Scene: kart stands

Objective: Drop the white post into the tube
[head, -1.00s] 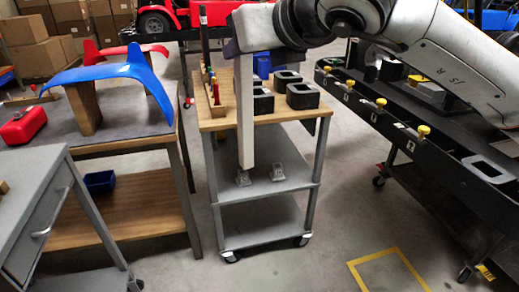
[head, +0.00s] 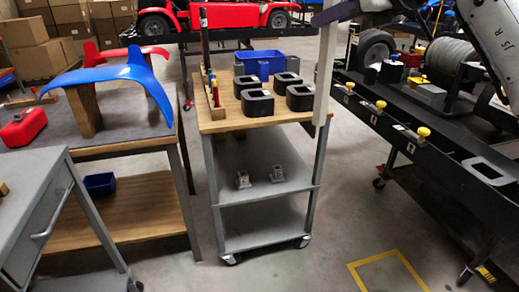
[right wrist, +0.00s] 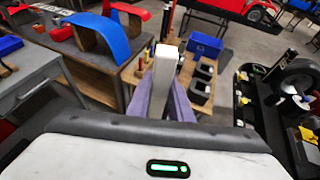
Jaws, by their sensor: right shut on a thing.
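My right gripper (head: 336,12) is at the top of the head view, shut on the white post (head: 325,72). The post hangs upright below it, in front of the cart's right edge. In the right wrist view, the purple fingers of my right gripper (right wrist: 163,98) close on the pale post (right wrist: 165,68) from both sides. A black square tube opening (head: 487,169) shows on the near part of the black stand (head: 440,150), right of the post and apart from it. My left gripper is not in view.
The wheeled cart (head: 225,125) carries several black square blocks (head: 258,103) and a blue bin (head: 260,62). Yellow knobs (head: 423,132) stick out along the black stand's side. Floor is clear between cart and stand. A table with a blue fender (head: 125,72) stands left.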

